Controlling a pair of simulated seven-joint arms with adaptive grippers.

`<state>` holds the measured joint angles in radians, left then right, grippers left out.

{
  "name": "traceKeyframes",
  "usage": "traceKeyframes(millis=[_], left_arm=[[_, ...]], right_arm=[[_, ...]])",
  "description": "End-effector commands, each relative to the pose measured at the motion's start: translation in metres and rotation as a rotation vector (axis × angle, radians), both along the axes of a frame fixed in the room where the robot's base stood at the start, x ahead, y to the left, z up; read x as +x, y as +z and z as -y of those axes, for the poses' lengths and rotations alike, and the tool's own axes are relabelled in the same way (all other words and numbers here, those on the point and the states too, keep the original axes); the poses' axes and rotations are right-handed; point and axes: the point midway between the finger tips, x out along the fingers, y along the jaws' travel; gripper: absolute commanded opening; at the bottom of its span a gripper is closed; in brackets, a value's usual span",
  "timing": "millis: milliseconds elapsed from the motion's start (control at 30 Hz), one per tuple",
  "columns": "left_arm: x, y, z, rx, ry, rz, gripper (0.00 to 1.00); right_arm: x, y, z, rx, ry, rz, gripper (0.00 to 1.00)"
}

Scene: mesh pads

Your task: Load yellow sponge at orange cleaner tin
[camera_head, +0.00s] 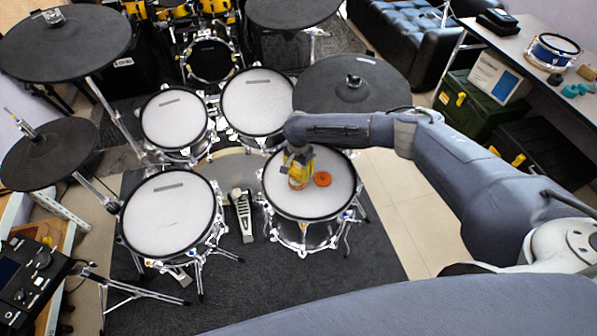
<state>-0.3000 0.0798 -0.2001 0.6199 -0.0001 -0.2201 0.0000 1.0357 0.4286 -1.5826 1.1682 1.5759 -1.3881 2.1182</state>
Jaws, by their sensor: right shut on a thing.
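My right gripper (298,176) reaches down over the right front drum pad (291,204). It is shut on a small yellow thing, which looks like the yellow sponge (301,165); the fingers partly hide it. A bit of orange shows low between the fingers, too small to make out. The orange cleaner tin (323,179), round and flat, lies on the same pad just right of the gripper. I cannot tell whether the held thing touches the pad. My left gripper is not in view.
Other mesh pads (173,213) and black cymbal pads (352,82) stand around on metal stands. The cymbal pad is behind my right forearm. A table (515,50) with a small blue drum (553,52) is at the far right. The pad's front part is clear.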

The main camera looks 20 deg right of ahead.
Motion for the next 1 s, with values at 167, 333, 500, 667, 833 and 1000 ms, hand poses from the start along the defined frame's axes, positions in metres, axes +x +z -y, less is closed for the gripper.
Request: traceKeyframes(millis=[167,333,500,667,833,1000], left_arm=[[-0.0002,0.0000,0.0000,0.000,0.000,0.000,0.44],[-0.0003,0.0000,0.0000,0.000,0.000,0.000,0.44],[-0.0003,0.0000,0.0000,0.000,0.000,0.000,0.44],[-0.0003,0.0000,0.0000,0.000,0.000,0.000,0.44],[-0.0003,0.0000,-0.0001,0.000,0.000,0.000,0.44],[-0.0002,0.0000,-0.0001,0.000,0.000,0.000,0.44]], right_arm=[[-0.0001,-0.0014,-0.0003,0.000,0.000,0.000,0.20],[-0.0001,-0.0031,-0.0004,0.001,0.000,-0.001,0.20],[0.0000,-0.0048,-0.0005,0.001,0.000,-0.001,0.20],[0.0000,-0.0064,-0.0005,0.001,0.000,0.000,0.20],[0.0002,-0.0081,-0.0004,0.001,0.000,0.000,0.20],[0.0002,-0.0097,-0.0003,0.001,0.000,0.000,0.20]])
